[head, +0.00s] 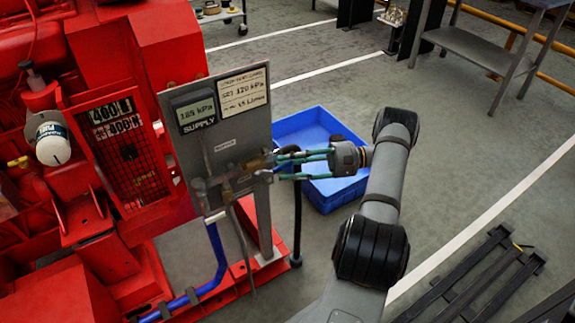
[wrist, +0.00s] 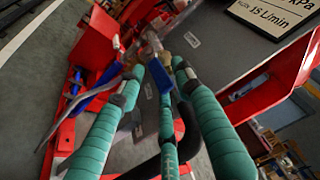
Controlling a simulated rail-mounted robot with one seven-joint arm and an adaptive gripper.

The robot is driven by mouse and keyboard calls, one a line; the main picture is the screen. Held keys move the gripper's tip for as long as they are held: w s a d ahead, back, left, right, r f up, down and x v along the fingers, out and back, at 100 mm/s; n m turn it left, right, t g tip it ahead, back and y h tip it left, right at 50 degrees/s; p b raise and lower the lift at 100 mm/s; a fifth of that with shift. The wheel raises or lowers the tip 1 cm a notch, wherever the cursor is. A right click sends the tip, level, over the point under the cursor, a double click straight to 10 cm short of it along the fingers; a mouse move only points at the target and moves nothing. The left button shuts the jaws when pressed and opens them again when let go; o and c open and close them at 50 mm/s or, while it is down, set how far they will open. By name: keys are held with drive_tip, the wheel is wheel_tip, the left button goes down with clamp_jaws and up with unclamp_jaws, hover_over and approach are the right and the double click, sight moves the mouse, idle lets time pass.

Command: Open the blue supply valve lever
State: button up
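The supply valve is a brass fitting (head: 258,164) low on the grey supply panel (head: 238,127); it also shows in the wrist view (wrist: 153,43). A small blue piece, seemingly the lever (wrist: 161,76), shows among my fingertips in the wrist view. In the head view the lever is not clear behind my fingers. My gripper (head: 278,168) has teal-wrapped fingers and reaches the panel from the right. In the wrist view the fingertips of my gripper (wrist: 157,78) stand apart around the blue piece. Whether any finger touches it, I cannot tell.
The panel carries a supply display (head: 197,111) reading 185 kPa and a label card. A blue pipe (head: 216,257) and a black hose (head: 297,215) run below. A blue crate (head: 322,127) lies behind my gripper. The red pumpset (head: 95,262) fills the left.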

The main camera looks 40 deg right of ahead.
drive_tip(key=v, duration=0.7)
drive_tip(key=shift+d, duration=0.15)
drive_tip(key=shift+c, duration=0.3)
